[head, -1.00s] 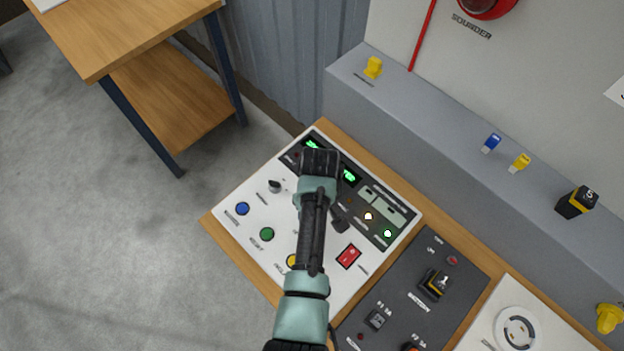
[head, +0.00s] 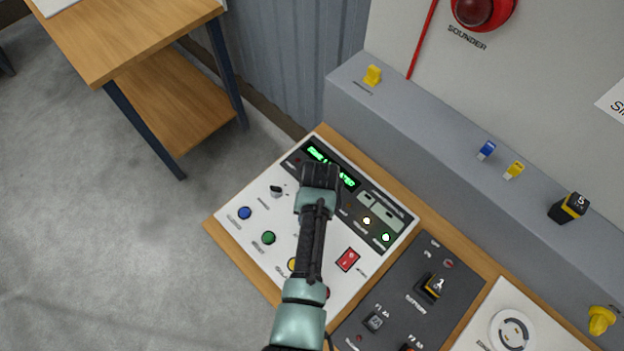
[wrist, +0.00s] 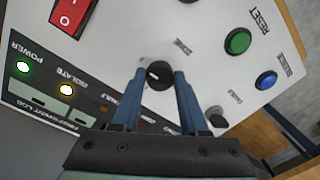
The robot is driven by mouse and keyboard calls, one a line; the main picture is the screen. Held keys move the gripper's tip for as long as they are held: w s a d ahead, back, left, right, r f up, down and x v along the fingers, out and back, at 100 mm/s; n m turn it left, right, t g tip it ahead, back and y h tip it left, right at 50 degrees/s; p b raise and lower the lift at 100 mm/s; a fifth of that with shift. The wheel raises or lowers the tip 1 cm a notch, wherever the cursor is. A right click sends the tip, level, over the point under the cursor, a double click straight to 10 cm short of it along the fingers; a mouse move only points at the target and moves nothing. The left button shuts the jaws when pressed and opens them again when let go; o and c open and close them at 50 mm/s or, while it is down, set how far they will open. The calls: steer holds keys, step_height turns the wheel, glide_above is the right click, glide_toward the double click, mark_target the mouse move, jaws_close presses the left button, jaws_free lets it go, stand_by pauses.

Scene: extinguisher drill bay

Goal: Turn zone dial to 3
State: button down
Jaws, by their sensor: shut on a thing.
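In the wrist view my gripper (wrist: 160,73) has its two blue fingers on either side of a round black dial knob (wrist: 158,76), shut on it. The knob has a small white pointer mark. In the head view my arm hides this knob and the fingers. A second dark knob (wrist: 216,118) sits beside the right finger, apart from it; it also shows in the head view (head: 277,191), left of my arm.
The white control panel (head: 232,222) has blue (head: 244,213) and green (head: 268,238) buttons, a red rocker switch (head: 347,259), a green-lit display (head: 318,153) and lit lamps. A dark breaker panel (head: 400,290) adjoins it. A grey ledge (head: 420,120) runs behind.

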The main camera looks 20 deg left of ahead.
stand_by(0.3)
steer(key=shift+c, duration=2.2)
jaws_free()
steer(key=shift+r, duration=0.15)
step_height(320, 180, up, 13)
steer(key=b, duration=0.1)
steer(key=shift+w+d+b, duration=0.15)
steer(key=shift+d+b, duration=0.2)
steer(key=shift+d, duration=0.05)
steer(key=shift+f, duration=0.2)
